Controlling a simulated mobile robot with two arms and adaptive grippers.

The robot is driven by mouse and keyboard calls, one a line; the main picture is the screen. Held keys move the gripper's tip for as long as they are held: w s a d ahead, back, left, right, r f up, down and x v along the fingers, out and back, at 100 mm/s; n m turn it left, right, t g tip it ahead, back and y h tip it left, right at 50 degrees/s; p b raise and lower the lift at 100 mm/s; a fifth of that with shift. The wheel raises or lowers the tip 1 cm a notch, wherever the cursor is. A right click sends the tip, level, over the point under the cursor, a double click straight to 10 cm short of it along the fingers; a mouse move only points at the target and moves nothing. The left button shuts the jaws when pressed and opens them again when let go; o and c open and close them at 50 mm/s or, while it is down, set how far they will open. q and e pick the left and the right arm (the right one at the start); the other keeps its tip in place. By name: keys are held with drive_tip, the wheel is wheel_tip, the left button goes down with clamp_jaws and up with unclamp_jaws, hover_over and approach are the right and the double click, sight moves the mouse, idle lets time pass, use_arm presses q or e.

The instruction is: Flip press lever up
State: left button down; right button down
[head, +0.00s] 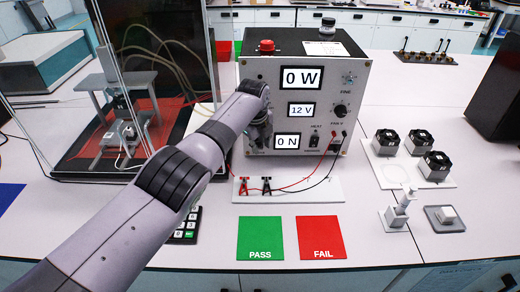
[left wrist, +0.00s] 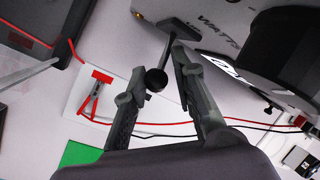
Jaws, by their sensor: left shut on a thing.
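A dark lever with a round black ball knob (left wrist: 156,80) stands out from the front of the tester box (head: 370,95) in the left wrist view. My left gripper (left wrist: 158,58) has one finger on each side of the lever and is shut on it. In the head view my left gripper (head: 259,132) is at the left part of the tester's front, below the 0 W display, and my arm and hand hide the lever. My right gripper is not in view.
A white board with red and black clips (head: 266,186) lies below the tester. Green PASS (head: 260,238) and red FAIL (head: 321,237) mats lie in front. Fans (head: 434,165) stand at right. A clear enclosure (head: 150,60) with a grey stand is at left.

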use_arm(q)
drive_tip(key=shift+s+a+f, duration=0.25)
drive_tip(key=shift+f, duration=0.2)
drive_tip(key=c, duration=1.6)
unclamp_jaws()
drive_tip(key=shift+o, duration=0.7)
drive_tip(key=shift+w+r, duration=0.15)
drive_tip(key=shift+r, duration=0.15)
drive_tip(key=shift+d+r, duration=0.1)
drive_tip(key=shift+r, duration=0.35)
drive_tip(key=v, duration=1.1)
drive_tip(key=shift+f, duration=0.1)
